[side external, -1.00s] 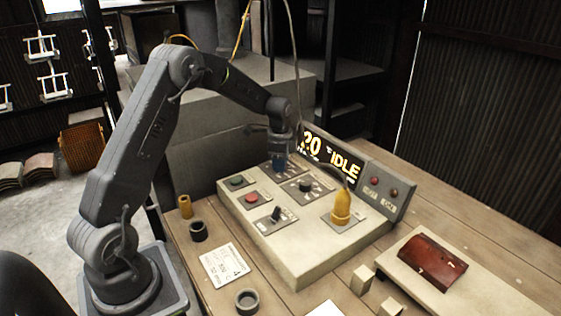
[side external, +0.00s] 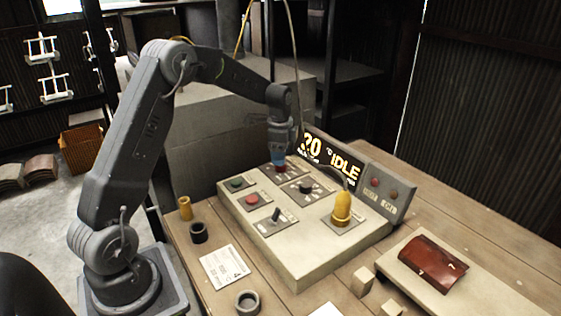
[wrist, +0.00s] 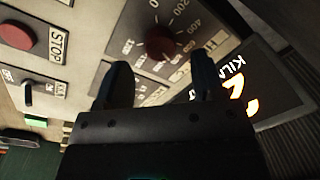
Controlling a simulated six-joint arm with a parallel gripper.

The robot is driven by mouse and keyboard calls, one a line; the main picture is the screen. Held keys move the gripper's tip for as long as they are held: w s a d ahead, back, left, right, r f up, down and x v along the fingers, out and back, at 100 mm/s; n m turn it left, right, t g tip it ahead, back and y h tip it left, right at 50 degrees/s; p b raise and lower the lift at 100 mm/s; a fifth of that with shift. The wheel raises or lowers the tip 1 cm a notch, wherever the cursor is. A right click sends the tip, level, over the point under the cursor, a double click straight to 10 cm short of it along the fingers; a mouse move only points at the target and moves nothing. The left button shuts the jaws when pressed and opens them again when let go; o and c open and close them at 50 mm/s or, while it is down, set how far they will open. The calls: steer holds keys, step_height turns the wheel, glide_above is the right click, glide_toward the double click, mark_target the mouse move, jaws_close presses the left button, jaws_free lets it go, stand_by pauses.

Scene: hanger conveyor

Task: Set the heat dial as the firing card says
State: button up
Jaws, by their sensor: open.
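The heat dial is a red round knob (wrist: 160,42) on a grey plate with a printed scale; 200 and 400 are readable in the wrist view. It also shows as a red spot in the side view (side external: 281,169), at the back of the panel below my gripper (side external: 280,155). Its pointer setting is not clear. In the wrist view my gripper (wrist: 160,82) is open and empty; its dark fingers are spread, with the knob just beyond the gap. A white printed card (side external: 223,266) lies on the table before the panel; its text is too small to read surely.
The sloped panel (side external: 300,262) also carries a black knob (side external: 305,187), red STOP button (wrist: 15,35), green button (side external: 237,183), lever switch (side external: 275,215) and yellow lamp (side external: 342,207). The display (side external: 330,158) behind reads 20 and IDLE. Small cups stand at left.

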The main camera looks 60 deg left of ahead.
step_height(320, 180, up, 10)
steer(key=shift+s+d, duration=0.15)
steer(key=shift+s, duration=0.05)
steer(key=s+d+r+n+t, duration=0.3)
steer(key=s+d+r+n, duration=0.35)
steer(key=s+d, duration=0.75)
steer(key=s+d+f+n+t, duration=0.2)
steer(key=s+d, duration=0.5)
steer(key=s, duration=0.6)
steer(key=shift+d+f, duration=0.15)
steer(key=shift+d, duration=0.15)
